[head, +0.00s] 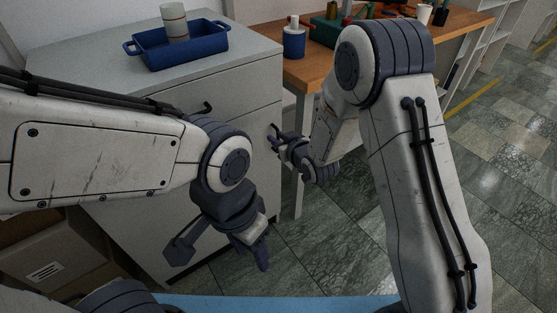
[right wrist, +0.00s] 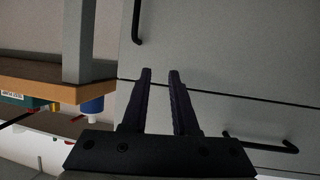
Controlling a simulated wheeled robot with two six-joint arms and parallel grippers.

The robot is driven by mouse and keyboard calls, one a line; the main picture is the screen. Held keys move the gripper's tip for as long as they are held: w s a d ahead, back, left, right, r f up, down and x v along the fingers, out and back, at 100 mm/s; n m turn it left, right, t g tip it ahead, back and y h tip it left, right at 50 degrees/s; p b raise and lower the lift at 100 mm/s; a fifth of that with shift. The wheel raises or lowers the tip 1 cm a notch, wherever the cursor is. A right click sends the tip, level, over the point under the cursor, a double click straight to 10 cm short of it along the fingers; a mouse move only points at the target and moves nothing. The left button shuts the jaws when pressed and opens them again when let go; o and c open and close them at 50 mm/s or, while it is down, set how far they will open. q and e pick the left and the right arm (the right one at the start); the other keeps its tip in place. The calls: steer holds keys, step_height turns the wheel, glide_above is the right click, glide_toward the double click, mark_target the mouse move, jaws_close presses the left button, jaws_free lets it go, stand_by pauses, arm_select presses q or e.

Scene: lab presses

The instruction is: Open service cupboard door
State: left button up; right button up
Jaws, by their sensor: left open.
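The grey service cupboard (head: 150,80) stands at the left in the head view, its door (head: 150,225) looking flush and shut below a drawer. In the right wrist view, which looks upside down, the door (right wrist: 220,45) has a black upright handle (right wrist: 137,22) near its edge. My right gripper (head: 273,136) is near the cupboard's right front edge. Its two fingers also show in the right wrist view (right wrist: 160,76), apart with nothing between them, away from the handle. My left gripper (head: 218,250) is open and empty, low in front of the cupboard.
The drawer has a black handle (head: 208,108), also seen in the right wrist view (right wrist: 260,145). A blue tray (head: 185,52) with a cup (head: 174,22) stands on top. A wooden table (head: 310,72) with a blue bottle (head: 294,42) is beside it. Tiled floor (head: 335,230) is open.

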steer(key=w+d+f+t+y+b, duration=0.2)
steer(key=d+f+t+b, duration=0.2)
steer(key=f+b, duration=0.55)
steer(key=shift+m, duration=0.4)
steer(key=x, duration=0.3)
steer(key=f+p+x, duration=0.1)
steer(key=x, duration=0.3)
steer(key=f+x, duration=0.1)
steer(key=x, duration=0.2)
steer(key=shift+w+d+f+p, duration=0.15)
steer(key=shift+w+p, duration=0.2)
steer(key=shift+w, duration=0.05)
arm_select(q)
step_height(320, 180, down, 11)
steer(key=shift+r, duration=0.2)
arm_select(e)
jaws_close()
